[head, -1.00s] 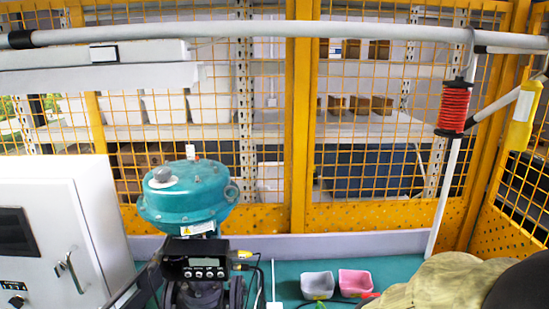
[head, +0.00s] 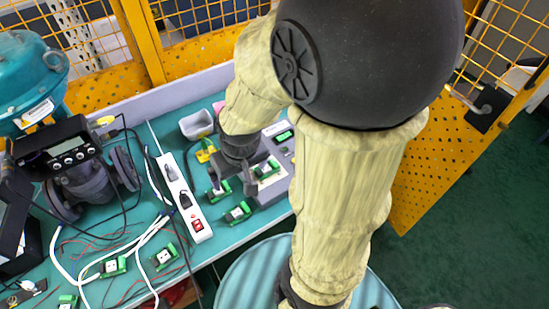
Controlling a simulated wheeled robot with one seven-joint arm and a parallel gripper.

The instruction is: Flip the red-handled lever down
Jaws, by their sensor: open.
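I cannot make out the red-handled lever in the head view. My arm covers part of the bench where it may be. My gripper (head: 234,182) is open, pointing down over the bench beside a grey box (head: 274,189) with green connector pieces on and around it. No object shows clearly between its fingers. Whether the fingers touch anything below is too small to tell.
The teal bench (head: 221,238) carries a white power strip (head: 184,198) with a red switch, a grey bin (head: 196,125), several green modules, loose cables and the valve with its black positioner (head: 66,146). A yellow mesh fence (head: 110,88) stands behind.

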